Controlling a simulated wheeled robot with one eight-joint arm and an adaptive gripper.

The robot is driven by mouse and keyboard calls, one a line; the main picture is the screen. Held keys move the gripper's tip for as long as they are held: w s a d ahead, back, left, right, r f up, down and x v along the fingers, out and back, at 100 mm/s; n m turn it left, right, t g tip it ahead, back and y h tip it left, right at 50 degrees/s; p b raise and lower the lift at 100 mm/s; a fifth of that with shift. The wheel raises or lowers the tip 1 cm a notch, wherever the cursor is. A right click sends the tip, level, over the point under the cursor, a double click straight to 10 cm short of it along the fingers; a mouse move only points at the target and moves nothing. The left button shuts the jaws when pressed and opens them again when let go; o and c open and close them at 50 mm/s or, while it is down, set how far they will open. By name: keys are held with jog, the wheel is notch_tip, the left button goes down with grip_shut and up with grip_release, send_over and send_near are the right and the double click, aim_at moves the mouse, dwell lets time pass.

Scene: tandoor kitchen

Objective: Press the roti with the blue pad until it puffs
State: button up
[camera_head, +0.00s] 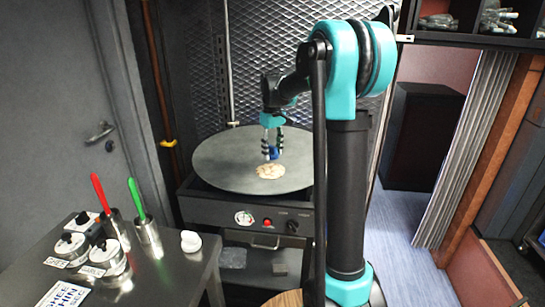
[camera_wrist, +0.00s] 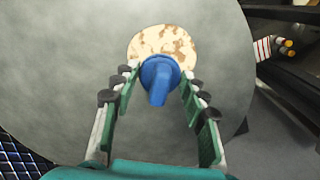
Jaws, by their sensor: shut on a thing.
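The roti (camera_head: 270,172) is a small pale disc with brown patches on the large round grey griddle (camera_head: 220,165). It also shows in the wrist view (camera_wrist: 165,42), near the top. My gripper (camera_head: 272,155) is over the griddle, just behind the roti in the head view. It is shut on the blue pad (camera_wrist: 160,80), held by its handle between the fingers. The pad's round face overlaps the near edge of the roti in the wrist view. I cannot tell whether the pad touches the roti.
The griddle sits on a dark stove with knobs and a red button (camera_head: 267,223). A steel table (camera_head: 150,272) at front left holds lidded pots, a white object (camera_head: 191,241) and cups with a red-handled (camera_head: 101,193) and a green-handled utensil (camera_head: 137,199). A mesh panel stands behind.

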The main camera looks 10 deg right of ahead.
aim_at(268, 170)
jog(key=shift+w+a+f, duration=0.1)
jog(key=shift+a+f, duration=0.2)
jog(key=shift+f, duration=0.5)
jog(key=shift+w+a+f, duration=0.1)
jog(key=shift+a+f, duration=0.2)
jog(key=shift+f, duration=0.55)
jog(key=shift+w+a+f, duration=0.1)
jog(key=shift+a+f, duration=0.2)
jog(key=shift+f, duration=0.5)
jog(key=shift+f, duration=0.55)
jog(key=shift+r, duration=0.15)
jog(key=shift+r, duration=3.4)
dwell(0.5)
jog(key=shift+s+d+f, duration=0.15)
jog(key=shift+d+f, duration=0.25)
jog(key=shift+f, duration=0.6)
jog(key=shift+s+d+f, duration=0.1)
jog(key=shift+d+f, duration=0.25)
jog(key=shift+f, duration=0.6)
jog(key=shift+s+d+f, duration=0.15)
jog(key=shift+d+f, duration=0.25)
jog(key=shift+f, duration=0.6)
